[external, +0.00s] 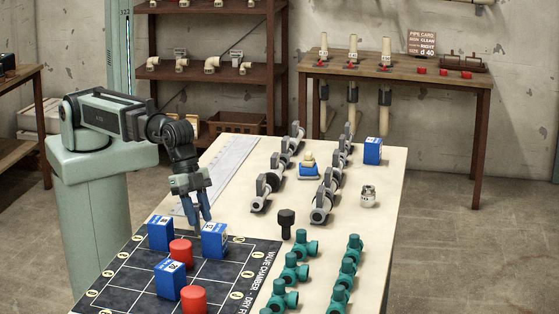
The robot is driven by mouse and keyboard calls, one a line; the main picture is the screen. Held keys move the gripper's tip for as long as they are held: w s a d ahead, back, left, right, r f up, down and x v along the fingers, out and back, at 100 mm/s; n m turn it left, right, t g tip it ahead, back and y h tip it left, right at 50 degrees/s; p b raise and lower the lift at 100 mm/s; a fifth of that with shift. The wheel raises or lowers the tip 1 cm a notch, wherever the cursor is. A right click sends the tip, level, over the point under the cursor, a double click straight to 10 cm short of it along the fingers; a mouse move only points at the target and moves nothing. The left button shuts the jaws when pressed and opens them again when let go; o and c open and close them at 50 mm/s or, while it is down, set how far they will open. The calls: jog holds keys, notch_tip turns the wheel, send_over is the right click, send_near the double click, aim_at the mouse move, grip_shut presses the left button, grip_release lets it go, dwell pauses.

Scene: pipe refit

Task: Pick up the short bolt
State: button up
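A dark, upright bolt-like piece with a wide head (286,221) stands on the pale table, right of the black board; it is the only thing I see that looks like a bolt, and I cannot judge its length against another. My gripper (203,219) points down at the board's far edge, beside the blue blocks and left of the dark bolt. Its two blue fingers look apart with nothing between them. It is clear of the bolt. The fingertips are partly close to a blue block (214,241), and I cannot tell whether they touch it.
The black grid board (225,275) carries blue blocks and red cylinders (181,252). Green valves (295,271) stand in two rows near the bolt. Grey pipe fittings (322,205), a silver fitting (368,196) and a blue box (373,150) stand farther back on the table (378,222).

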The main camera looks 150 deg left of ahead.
grip_shut()
jog(key=shift+r, duration=0.1)
